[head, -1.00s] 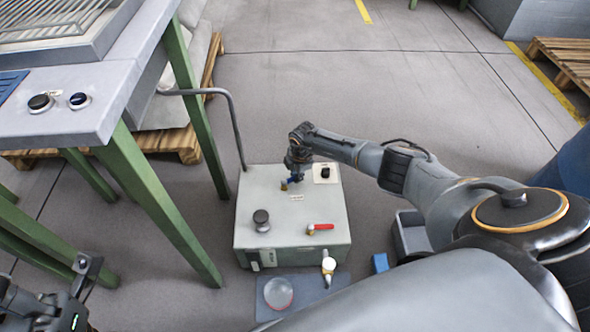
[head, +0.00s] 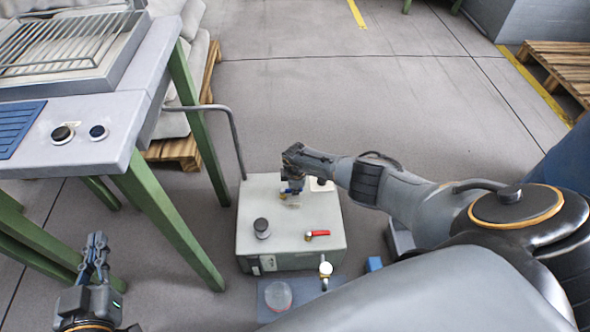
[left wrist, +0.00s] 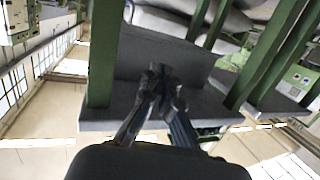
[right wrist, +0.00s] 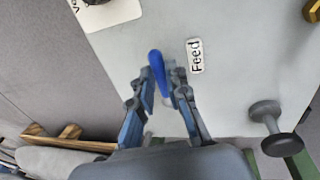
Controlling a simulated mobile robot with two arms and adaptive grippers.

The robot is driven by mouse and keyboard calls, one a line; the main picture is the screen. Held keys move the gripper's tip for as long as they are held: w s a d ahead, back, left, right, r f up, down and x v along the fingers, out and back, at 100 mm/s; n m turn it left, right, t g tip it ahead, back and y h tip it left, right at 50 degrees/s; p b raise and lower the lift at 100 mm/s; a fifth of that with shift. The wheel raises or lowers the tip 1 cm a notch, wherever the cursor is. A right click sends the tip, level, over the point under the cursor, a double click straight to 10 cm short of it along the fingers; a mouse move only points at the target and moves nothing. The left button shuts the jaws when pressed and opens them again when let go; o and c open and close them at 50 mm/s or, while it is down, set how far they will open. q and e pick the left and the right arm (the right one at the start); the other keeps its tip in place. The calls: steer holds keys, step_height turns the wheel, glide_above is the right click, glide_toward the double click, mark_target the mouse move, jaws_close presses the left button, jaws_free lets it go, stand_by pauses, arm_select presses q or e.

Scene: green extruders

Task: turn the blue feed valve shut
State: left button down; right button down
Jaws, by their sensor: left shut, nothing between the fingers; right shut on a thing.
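The blue feed valve handle (right wrist: 157,68) shows between the fingers of my right gripper (right wrist: 162,82) in the right wrist view, beside a white label reading Feed (right wrist: 195,56). The right gripper is shut on this handle, and its fingers hide part of it. In the head view my right gripper (head: 291,190) is over the back part of the pale grey box (head: 275,218), hiding most of the valve. My left gripper (head: 97,250) is shut and empty at the lower left, away from the box. Its closed fingertips also show in the left wrist view (left wrist: 160,75).
On the box top are a red lever (head: 319,233) and a dark knob (head: 262,228). A bent grey handle (head: 237,140) rises at the box's back left.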

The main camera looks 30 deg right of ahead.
arm_select(q)
steer(key=shift+s+a+f+g+y, duration=0.15)
steer(key=shift+s+f+g, duration=0.2)
steer(key=shift+f, duration=0.3)
steer(key=shift+s+a+f+g+y, duration=0.15)
steer(key=shift+f+g, duration=0.3)
steer(key=shift+f, duration=0.2)
arm_select(e)
steer(key=shift+s+d+m, duration=0.1)
steer(key=shift+d+m, duration=0.1)
steer(key=shift+m, duration=0.1)
steer(key=c, duration=1.4)
jaws_free()
steer(key=shift+o, duration=0.4)
steer(key=shift+a, duration=0.1)
steer(key=shift+a+r, duration=0.1)
steer(key=shift+r, duration=0.7)
step_height(320, 180, up, 10)
steer(key=s+a, duration=0.1)
steer(key=s, duration=0.1)
